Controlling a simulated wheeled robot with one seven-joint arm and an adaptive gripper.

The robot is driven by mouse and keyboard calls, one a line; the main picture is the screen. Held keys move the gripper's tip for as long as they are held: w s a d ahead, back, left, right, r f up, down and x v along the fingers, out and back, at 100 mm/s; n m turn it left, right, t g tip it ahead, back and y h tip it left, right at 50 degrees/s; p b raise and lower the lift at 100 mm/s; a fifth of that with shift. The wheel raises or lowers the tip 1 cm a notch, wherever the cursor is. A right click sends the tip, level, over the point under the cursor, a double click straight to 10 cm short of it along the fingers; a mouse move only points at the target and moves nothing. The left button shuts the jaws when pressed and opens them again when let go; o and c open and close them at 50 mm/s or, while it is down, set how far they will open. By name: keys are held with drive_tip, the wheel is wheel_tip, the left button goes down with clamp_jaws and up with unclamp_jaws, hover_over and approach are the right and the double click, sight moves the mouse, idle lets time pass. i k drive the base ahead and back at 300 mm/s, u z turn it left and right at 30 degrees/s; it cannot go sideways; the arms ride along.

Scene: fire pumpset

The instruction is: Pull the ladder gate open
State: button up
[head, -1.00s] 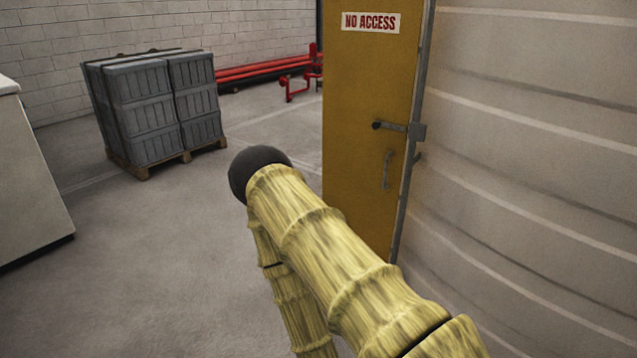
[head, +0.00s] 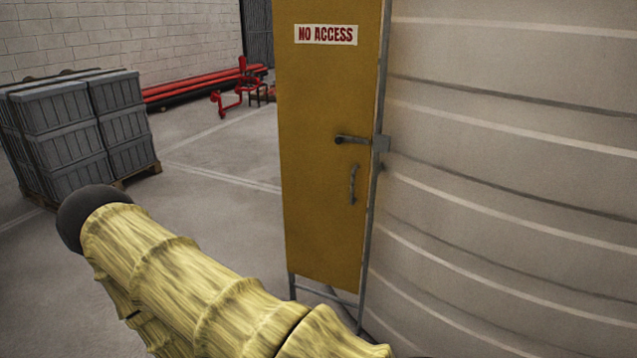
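The ladder gate (head: 325,205) is a tall yellow panel with a white "NO ACCESS" sign (head: 326,35) near its top. It stands against the grey tank wall, right of the picture's middle. A dark latch (head: 354,140) sits at its right edge, with a grey bracket (head: 381,143) beside it. A small vertical handle (head: 352,184) is below the latch. The gate appears shut against the grey post at its right edge. My arm crosses the lower left, in front of and left of the gate. My gripper does not show.
The ribbed, curved tank wall (head: 510,190) fills the right side. Grey crates (head: 75,130) on a wooden pallet (head: 140,174) stand at the left. Red pipes (head: 200,85) lie along the back wall. Floor between the pallet and the gate is clear.

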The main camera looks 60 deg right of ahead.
sight(325, 52)
drive_tip(key=z, duration=0.3)
drive_tip(key=i, duration=1)
drive_tip(key=z, duration=1.35)
drive_tip(key=i, duration=0.6)
drive_tip(key=z, duration=0.65)
